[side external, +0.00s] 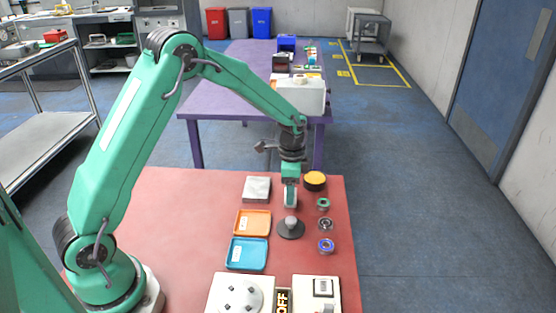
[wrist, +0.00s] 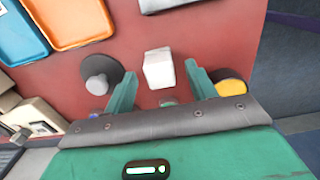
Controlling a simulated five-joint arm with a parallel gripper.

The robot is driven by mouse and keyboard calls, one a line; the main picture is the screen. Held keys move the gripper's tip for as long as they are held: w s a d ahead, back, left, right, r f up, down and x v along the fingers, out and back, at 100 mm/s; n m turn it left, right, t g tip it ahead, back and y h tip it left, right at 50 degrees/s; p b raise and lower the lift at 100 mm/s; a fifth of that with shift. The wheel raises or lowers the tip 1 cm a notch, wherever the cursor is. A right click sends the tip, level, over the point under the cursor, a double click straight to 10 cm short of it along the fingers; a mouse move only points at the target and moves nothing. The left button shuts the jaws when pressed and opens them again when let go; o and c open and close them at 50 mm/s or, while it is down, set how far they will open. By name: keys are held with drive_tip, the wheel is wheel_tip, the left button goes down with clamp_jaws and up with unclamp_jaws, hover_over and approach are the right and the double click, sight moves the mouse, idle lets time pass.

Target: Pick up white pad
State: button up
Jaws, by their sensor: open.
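The white pad (wrist: 158,68) is a small upright white block on the red table, seen in the wrist view just ahead of and between my finger tips. My gripper (wrist: 160,72) is open, with one green finger on each side of the pad and visible gaps between. In the side view my gripper (side external: 290,197) points down, low over the table, behind the dark round disc with a grey knob (side external: 291,228). The pad is mostly hidden there by the fingers.
An orange tray (side external: 240,223), a blue tray (side external: 234,254) and a grey-white square block (side external: 257,185) lie to the left. A yellow-topped black round piece (side external: 315,180) and several small spools (side external: 326,224) stand right. The disc is close to my gripper.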

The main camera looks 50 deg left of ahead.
drive_tip(key=shift+f, duration=0.95)
drive_tip(key=c, duration=1.1)
